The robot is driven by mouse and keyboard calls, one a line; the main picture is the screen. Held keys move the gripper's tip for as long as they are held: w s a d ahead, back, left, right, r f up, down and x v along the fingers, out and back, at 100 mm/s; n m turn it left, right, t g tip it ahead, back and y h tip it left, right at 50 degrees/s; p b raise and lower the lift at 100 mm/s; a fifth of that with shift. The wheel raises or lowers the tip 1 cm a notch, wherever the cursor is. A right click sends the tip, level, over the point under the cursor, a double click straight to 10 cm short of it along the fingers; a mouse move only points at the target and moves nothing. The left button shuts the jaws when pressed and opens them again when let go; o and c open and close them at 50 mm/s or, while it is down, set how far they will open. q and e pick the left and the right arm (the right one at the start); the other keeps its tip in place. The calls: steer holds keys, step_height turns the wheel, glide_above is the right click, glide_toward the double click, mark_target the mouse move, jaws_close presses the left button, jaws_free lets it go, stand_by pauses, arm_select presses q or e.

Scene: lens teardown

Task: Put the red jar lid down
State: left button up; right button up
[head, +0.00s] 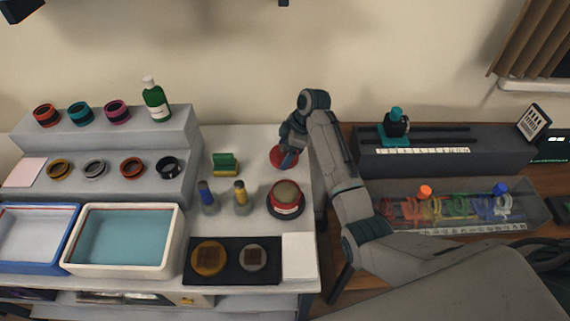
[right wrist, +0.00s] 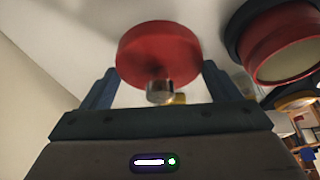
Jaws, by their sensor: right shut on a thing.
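The red jar lid (head: 281,159) is at the right end of the white table, under my right gripper (head: 289,150). In the right wrist view, the round red lid (right wrist: 158,48) sits between the two fingers of my right gripper (right wrist: 159,88), which is shut on its small metal knob. I cannot tell whether the lid touches the table. A red jar (head: 286,207) with a beige top stands in front of the lid, apart from it; it also shows in the right wrist view (right wrist: 284,50). My left gripper is not in view.
A blue bottle (head: 208,197), a yellow one (head: 241,197) and a green-and-yellow block (head: 225,163) stand left of the lid. A black mat (head: 232,276) lies in front. A stepped grey rack (head: 160,130) is left; a clear bin (head: 520,215) is right.

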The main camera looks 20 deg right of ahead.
steer(key=shift+f+b, duration=0.6)
step_height(320, 180, down, 2)
steer(key=shift+s+f+b, duration=0.1)
steer(key=shift+b, duration=1)
steer(key=shift+f, duration=0.15)
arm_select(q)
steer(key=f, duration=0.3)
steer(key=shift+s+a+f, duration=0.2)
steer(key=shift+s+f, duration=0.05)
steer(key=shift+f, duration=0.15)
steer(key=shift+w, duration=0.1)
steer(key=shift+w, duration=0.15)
arm_select(e)
steer(key=o, duration=0.9)
steer(key=shift+f, duration=0.1)
steer(key=shift+c, duration=0.2)
